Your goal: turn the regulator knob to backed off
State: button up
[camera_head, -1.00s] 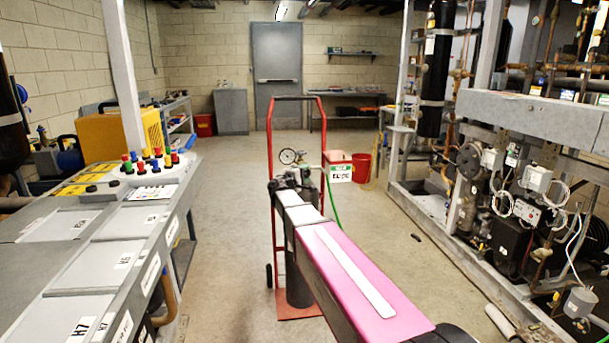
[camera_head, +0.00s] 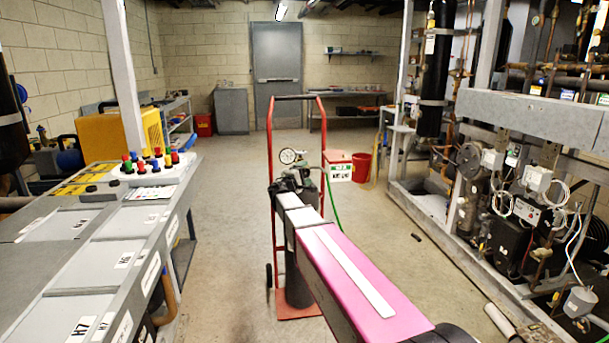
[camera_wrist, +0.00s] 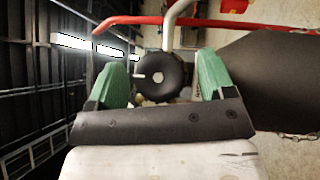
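The regulator knob (camera_wrist: 160,77) is a round black knob with a pale centre and a short white mark on its left side. In the wrist view it sits between the two green fingers of my gripper (camera_wrist: 163,80). Small gaps seem to show on both sides, so the fingers look open around it, not clamped. In the head view my gripper (camera_head: 297,182) is at the top of the cylinder, by the round pressure gauge (camera_head: 288,156). There the knob is hidden behind my gripper and arm.
A red hand truck (camera_head: 270,150) holds the dark gas cylinder (camera_head: 298,285). A green hose (camera_head: 333,205) hangs beside it. A grey labelled bench (camera_head: 120,252) stands left and the compressor rack (camera_head: 530,118) right. Open floor (camera_head: 228,215) lies between.

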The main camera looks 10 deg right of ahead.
jog(key=v, duration=1.1)
jog(key=s+d+f+m+g+y, duration=0.25)
jog(key=s+d+f+g, duration=0.35)
jog(key=f, duration=0.3)
jog(key=s+d+f+m+g+y, duration=0.25)
jog(key=s+d+f+m, duration=0.2)
jog(key=s+f, duration=0.3)
jog(key=s+a+f+m+g+y, duration=0.1)
jog(key=s+f+m+g+y, duration=0.1)
jog(key=s+f+y, duration=0.2)
jog(key=s+a+f+m+g+y, duration=0.1)
jog(key=s+f+g+y, duration=0.2)
jog(key=s+f, duration=0.4)
jog(key=s+y, duration=0.1)
jog(key=s, duration=0.2)
jog(key=shift+s+a+m+g+y, duration=0.25)
jog(key=shift+s+m+g+y, duration=0.1)
jog(key=shift+s+m+y, duration=0.05)
